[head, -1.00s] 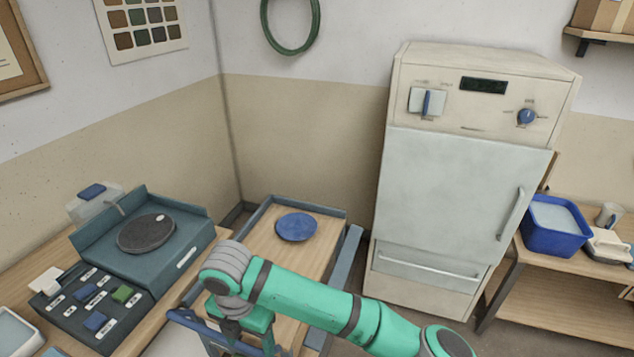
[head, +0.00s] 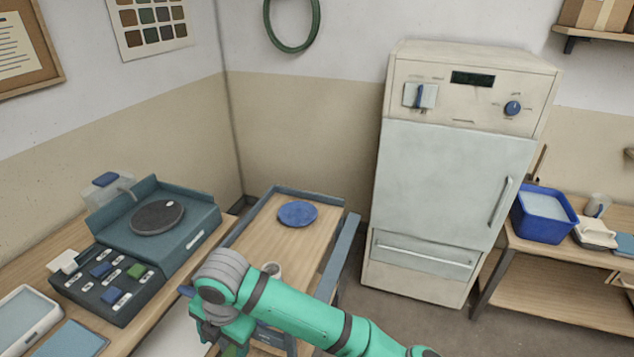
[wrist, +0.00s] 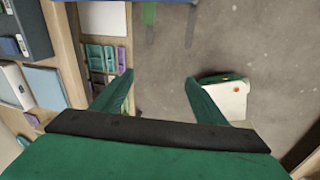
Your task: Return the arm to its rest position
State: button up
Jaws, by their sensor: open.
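My green arm (head: 300,318) reaches in from the lower right in the head view, its grey wrist over the near end of the cart. My gripper shows in the wrist view (wrist: 158,95), with two green fingers spread apart and nothing between them. Past the fingers the wrist view shows the grey floor. In the head view the fingertips are cut off at the bottom edge.
A teal wheel unit (head: 190,235) and a dark button panel (head: 112,288) stand on the left bench. A tall cream kiln (head: 450,170) and a blue tub (head: 543,218) are at the right.

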jog(key=a+r+m+t+y, duration=0.2)
jog(key=a+r+m+y, duration=0.3)
jog(key=a, duration=0.4)
jog(key=a+r+m+t+y, duration=0.2)
jog(key=a+m+t+y, duration=0.1)
jog(key=a+m+y, duration=0.4)
jog(key=s+d+f+m+t+h, duration=0.35)
jog(key=d+f+m+t, duration=0.2)
jog(key=d+m, duration=0.35)
jog(key=s+d+f+m+t+h, duration=0.2)
jog(key=d+f+m+t+h, duration=0.3)
jog(key=d+f+m, duration=0.3)
jog(key=s+d+m+h, duration=0.2)
jog(key=s+d+h, duration=0.4)
jog(key=s+d, duration=1.3)
jog(key=s+f, duration=0.1)
jog(key=s, duration=0.2)
jog(key=shift+d, duration=0.3)
